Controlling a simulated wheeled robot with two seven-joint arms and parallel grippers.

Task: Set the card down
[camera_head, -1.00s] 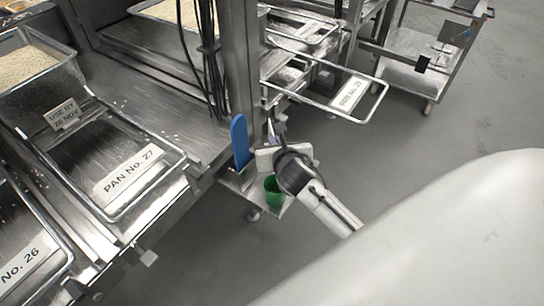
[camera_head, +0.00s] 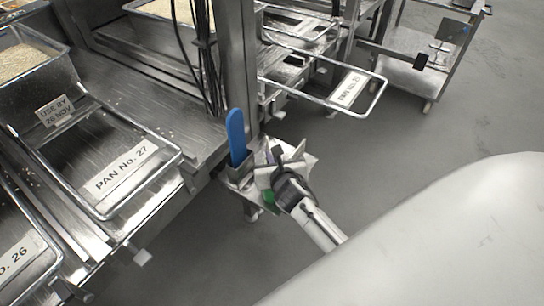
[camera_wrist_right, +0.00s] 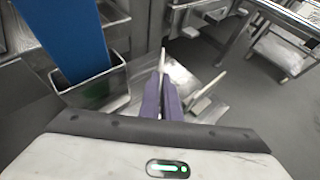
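My right gripper (camera_head: 275,156) is over the small metal shelf (camera_head: 312,162) beside the post. In the right wrist view its purple fingers (camera_wrist_right: 162,86) are close together on a thin pale piece, which looks like the card (camera_wrist_right: 163,57) seen edge-on. Its face and any print are hidden. A second pale strip (camera_wrist_right: 208,88) slants to the right of the fingers, apart from them; I cannot tell what it is. I cannot tell whether the card touches the shelf. My left gripper is out of view.
A blue paddle-like thing (camera_head: 236,136) stands in a metal holder (camera_wrist_right: 102,75) left of the gripper. A green cup (camera_head: 269,198) is mostly hidden behind my wrist. A pan labelled No. 27 (camera_head: 165,172) and a USE BY card (camera_head: 54,110) are at left. Open floor lies right.

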